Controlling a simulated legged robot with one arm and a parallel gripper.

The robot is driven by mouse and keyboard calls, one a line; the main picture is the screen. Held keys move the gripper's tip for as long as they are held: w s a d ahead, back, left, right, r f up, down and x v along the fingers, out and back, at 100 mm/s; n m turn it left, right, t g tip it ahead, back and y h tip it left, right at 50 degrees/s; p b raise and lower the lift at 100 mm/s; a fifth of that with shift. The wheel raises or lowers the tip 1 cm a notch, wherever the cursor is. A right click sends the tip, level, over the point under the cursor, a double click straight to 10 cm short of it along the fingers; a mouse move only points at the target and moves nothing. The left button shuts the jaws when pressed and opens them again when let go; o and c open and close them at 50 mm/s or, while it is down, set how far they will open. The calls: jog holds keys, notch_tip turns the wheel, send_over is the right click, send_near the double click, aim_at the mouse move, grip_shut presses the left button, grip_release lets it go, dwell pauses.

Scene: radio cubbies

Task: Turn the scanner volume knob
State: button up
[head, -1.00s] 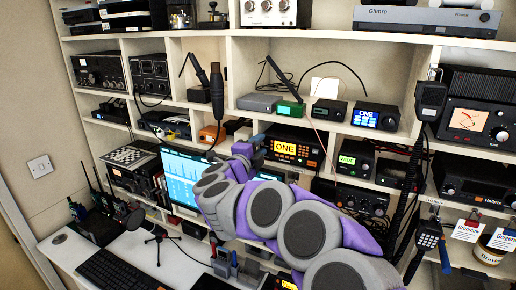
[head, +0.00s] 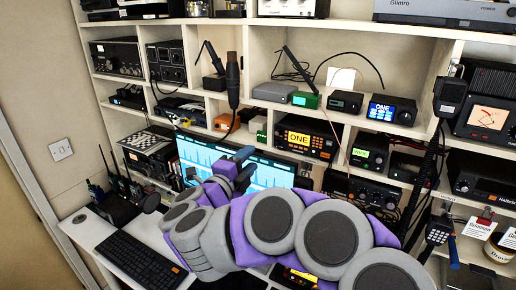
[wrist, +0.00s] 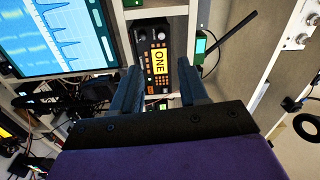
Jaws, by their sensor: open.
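A black radio with an orange display reading ONE (head: 299,140) sits in a middle cubby in the head view, right of the monitor. No label there reads scanner, so I cannot tell for sure that it is the scanner. Its small dark knobs are hard to tell apart. My gripper (head: 246,165) is open and empty, in front of the monitor and left of this radio in the picture. In the wrist view the same radio (wrist: 160,62) appears turned sideways, beyond and between the two fingers of my gripper (wrist: 160,72). The fingers appear apart from it.
The lit monitor (head: 200,152) stands close beside the gripper. A green-display radio (head: 366,152) and a blue-display ONE unit (head: 391,111) sit farther right. A keyboard (head: 140,262) lies on the desk.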

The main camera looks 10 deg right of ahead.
jog(key=shift+v, duration=1.6)
